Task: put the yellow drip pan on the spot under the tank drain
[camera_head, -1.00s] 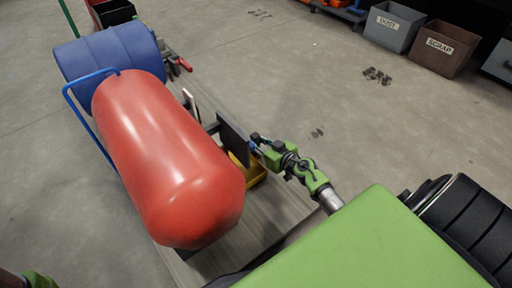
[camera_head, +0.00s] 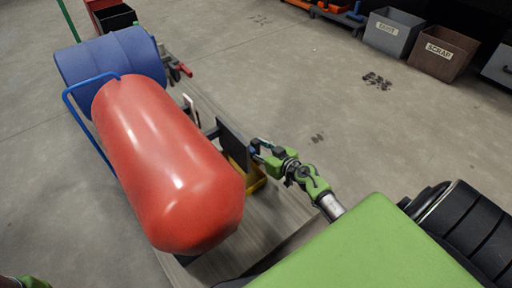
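The yellow drip pan (camera_head: 257,184) shows in the head view on the floor side of the red tank's right flank. The tank and an upright dark plate (camera_head: 234,148) hide much of it. The red tank (camera_head: 170,165) lies on its side at the left; its drain and the spot under it are hidden. My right gripper (camera_head: 255,149) is beside the dark plate, just above the pan in the picture. Its dark fingers look spread with a gap between them, and I see nothing held. My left gripper is not in view; only a bit of green arm shows at the bottom left.
A blue drum (camera_head: 112,58) lies behind the tank, and a blue tube frame (camera_head: 88,135) runs along its left side. Grey dust (camera_head: 392,32) and brown scrap (camera_head: 445,52) bins stand at the upper right.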

